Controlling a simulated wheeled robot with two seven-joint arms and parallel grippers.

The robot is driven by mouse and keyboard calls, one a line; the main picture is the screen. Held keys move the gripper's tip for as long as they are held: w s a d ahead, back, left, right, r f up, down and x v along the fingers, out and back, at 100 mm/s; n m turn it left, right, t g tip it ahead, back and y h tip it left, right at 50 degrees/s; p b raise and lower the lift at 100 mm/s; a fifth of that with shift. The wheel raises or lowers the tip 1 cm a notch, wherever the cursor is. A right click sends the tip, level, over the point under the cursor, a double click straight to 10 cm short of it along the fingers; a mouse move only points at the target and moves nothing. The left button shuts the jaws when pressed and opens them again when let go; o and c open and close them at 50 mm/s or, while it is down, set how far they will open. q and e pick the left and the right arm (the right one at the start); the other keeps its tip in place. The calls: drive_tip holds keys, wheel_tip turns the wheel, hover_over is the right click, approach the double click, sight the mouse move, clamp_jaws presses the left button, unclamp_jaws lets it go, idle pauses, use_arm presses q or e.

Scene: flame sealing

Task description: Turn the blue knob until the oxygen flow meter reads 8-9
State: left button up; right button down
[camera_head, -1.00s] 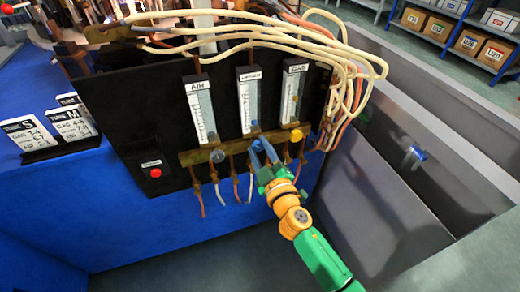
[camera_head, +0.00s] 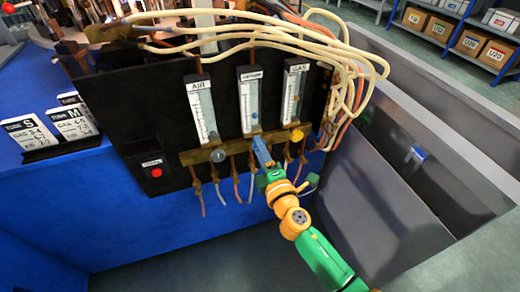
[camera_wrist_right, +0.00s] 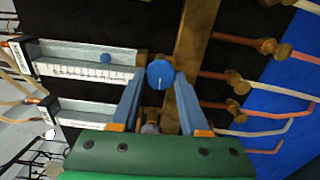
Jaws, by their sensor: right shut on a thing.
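The blue knob (camera_wrist_right: 160,74) sits on the brass bar below the oxygen flow meter. My right gripper (camera_wrist_right: 161,80) is shut on it, with one blue finger on each side; a pale line shows on the knob's face. In the head view the right gripper (camera_head: 262,152) hides the knob. The oxygen flow meter (camera_head: 250,105) is the middle of three upright meters. In the right wrist view the meter (camera_wrist_right: 75,66) lies sideways, with a blue float ball in the knob-end half of its tube. The scale numbers are too small to read. My left gripper is out of view.
The air meter (camera_head: 200,108) with its grey knob and the gas meter (camera_head: 293,95) with its yellow knob (camera_head: 297,135) flank the oxygen meter. Pale hoses (camera_head: 345,60) loop over the panel's right. A red button (camera_head: 156,172) is at lower left.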

drive_tip(key=shift+f+n, duration=0.1)
drive_tip(key=shift+n, duration=0.4)
idle(0.3)
drive_tip(key=shift+c, duration=2.2)
unclamp_jaws()
drive_tip(key=shift+s, duration=0.1)
drive_tip(key=v, duration=0.7)
drive_tip(key=shift+p, duration=0.3)
